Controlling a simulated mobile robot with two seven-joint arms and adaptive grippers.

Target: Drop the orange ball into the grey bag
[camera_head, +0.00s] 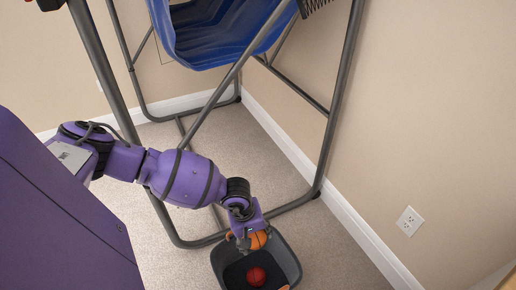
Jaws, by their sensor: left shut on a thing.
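The orange ball (259,239) is held in my left gripper (246,240), which points down at the lower middle of the head view. The gripper is shut on the ball, and its fingers hide part of it. The grey bag (292,262) looks like an open dark grey bin on the carpet. The ball and gripper show over its back left rim; I cannot tell exactly how high they are. A red ball (256,277) lies inside the bag.
A grey tubular metal frame (334,120) stands behind and around my arm, with a blue sheet (215,30) hung at the top. Beige walls meet in a corner, with an outlet (409,221) on the right wall. Carpet (330,260) right of the bag is clear.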

